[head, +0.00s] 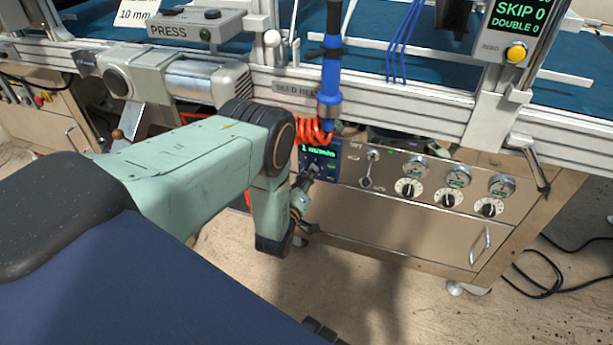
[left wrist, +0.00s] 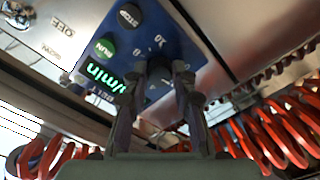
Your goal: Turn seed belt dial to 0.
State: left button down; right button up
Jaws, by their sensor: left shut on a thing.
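The blue seed belt box (head: 332,158) with a lit green display hangs on the front of the machine in the head view. In the left wrist view, the blue box face (left wrist: 170,30) shows a green RUN button (left wrist: 105,48), a dark STOP button (left wrist: 130,15) and scale numbers such as 8 and 10. The dark dial (left wrist: 159,88) sits low on this face, mostly hidden by my fingers. My left gripper (head: 309,174) reaches it from below and is shut on it; its two fingers (left wrist: 160,78) lie on either side. The dial's pointer cannot be made out. My right gripper is out of view.
Orange coiled hose (head: 312,132) hangs close beside the blue box. A steel panel with several knobs and gauges (head: 440,190) lies to the right. A blue cylinder (head: 330,85) stands above.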

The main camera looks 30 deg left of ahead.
pick_arm(q)
jog(key=n, duration=0.6)
jog(key=shift+s+d+f+n+b, duration=0.1)
jog(key=shift+n+b, duration=0.2)
jog(key=shift+n, duration=0.1)
dwell(0.4)
jog(key=c, duration=1.1)
grip_release()
jog(key=v, duration=1.2)
